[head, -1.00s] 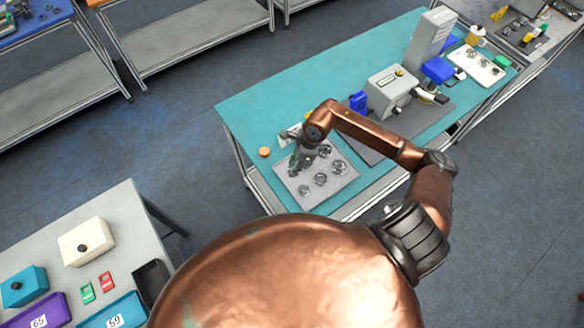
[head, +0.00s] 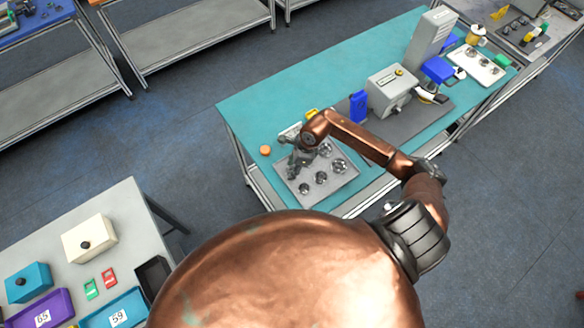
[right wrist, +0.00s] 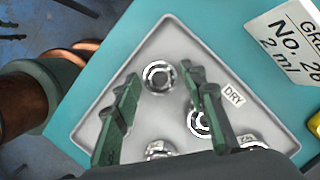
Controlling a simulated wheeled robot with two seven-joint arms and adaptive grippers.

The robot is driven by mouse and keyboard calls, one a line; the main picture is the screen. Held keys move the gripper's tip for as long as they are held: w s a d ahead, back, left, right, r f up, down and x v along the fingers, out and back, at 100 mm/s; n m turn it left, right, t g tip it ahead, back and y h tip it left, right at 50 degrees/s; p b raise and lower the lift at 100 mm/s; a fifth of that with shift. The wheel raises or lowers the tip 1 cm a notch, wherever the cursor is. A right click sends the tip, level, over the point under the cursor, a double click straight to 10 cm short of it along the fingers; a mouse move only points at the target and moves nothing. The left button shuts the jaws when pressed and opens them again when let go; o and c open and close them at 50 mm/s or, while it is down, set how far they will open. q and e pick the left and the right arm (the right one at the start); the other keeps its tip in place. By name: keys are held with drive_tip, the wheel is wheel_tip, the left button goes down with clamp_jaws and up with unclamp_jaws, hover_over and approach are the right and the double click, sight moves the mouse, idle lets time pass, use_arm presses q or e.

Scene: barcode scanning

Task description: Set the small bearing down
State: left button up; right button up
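My right gripper (head: 293,172) hangs over the left part of a grey tray (head: 337,186) on the teal table. In the right wrist view its two green fingers (right wrist: 159,73) stand apart. A metal ring-shaped bearing (right wrist: 158,77) sits on the tray (right wrist: 175,40) between and just past the fingertips, with gaps showing at both sides. Several other bearings share the tray, one near the right finger (right wrist: 198,122) and one at the tray's right side (head: 338,166). Bearings at the bottom of the wrist view are partly hidden by the gripper. My left gripper is not in view.
A grey device (head: 391,90), a blue item (head: 358,106) and an orange round piece (head: 265,149) stand on the table.

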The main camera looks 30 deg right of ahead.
drive_tip(key=shift+o, duration=0.7)
drive_tip(key=shift+r, duration=0.1)
drive_tip(key=b+v, duration=0.2)
drive_tip(key=v, duration=1)
idle(0.7)
